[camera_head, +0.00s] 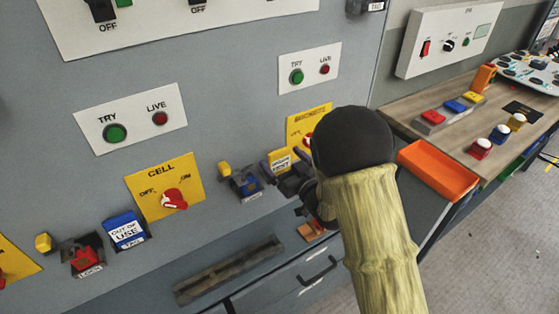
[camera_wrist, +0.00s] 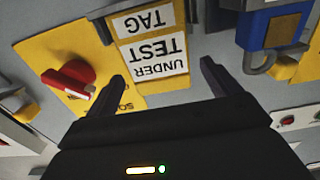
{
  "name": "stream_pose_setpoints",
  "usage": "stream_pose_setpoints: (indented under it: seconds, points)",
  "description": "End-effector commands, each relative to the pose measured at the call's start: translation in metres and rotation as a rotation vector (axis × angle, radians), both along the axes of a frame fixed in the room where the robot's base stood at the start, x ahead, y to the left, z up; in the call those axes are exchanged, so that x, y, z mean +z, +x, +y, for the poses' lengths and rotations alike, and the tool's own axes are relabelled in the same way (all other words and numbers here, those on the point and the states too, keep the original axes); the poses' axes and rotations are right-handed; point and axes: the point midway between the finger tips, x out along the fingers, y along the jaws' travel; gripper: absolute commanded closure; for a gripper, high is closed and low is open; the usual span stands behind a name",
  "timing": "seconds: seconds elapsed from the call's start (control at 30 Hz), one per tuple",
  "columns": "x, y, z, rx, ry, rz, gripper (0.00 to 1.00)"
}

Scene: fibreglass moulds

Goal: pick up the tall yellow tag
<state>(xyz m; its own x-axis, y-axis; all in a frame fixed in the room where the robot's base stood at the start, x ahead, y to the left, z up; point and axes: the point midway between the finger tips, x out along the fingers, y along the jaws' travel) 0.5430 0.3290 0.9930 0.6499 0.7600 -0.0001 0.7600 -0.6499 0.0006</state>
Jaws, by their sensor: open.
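The tall yellow tag (camera_head: 280,161), with white labels reading "UNDER TEST", hangs on the grey panel just left of my gripper in the head view. In the wrist view the tag (camera_wrist: 153,48) appears upside down, with "UNDER TEST TAG" on it, at the top centre. My gripper (camera_wrist: 163,84) is open, one finger towards each side of the tag's near end. Both fingertips show and nothing is held. I cannot tell how deep the tag lies between the fingers. In the head view my gripper (camera_head: 297,182) is partly hidden by my arm.
A blue lock-like item (camera_wrist: 271,25) is close beside the right finger. A red switch (camera_wrist: 70,78) on a yellow plate is near the left finger. A blue "OUT OF USE" tag (camera_head: 125,230) hangs further left. An orange tray (camera_head: 437,171) is on the bench at right.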

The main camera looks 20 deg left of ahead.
Motion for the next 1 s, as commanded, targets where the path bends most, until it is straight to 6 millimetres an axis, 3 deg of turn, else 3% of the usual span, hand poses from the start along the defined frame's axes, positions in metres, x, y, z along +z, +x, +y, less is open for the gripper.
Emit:
stream_pose_setpoints:
  seconds: [0.17, 0.7, 0.93, 1.0]
  points:
    - [0.0007, 0.0120, 0.0150, 0.001, 0.000, 0.000, 0.11]
    - [-0.0001, 0.0126, 0.0155, 0.001, 0.001, 0.001, 0.11]
    - [-0.0001, 0.0125, 0.0156, 0.001, 0.001, 0.001, 0.54]
    - [0.0000, 0.0125, 0.0156, 0.001, 0.001, 0.001, 0.58]
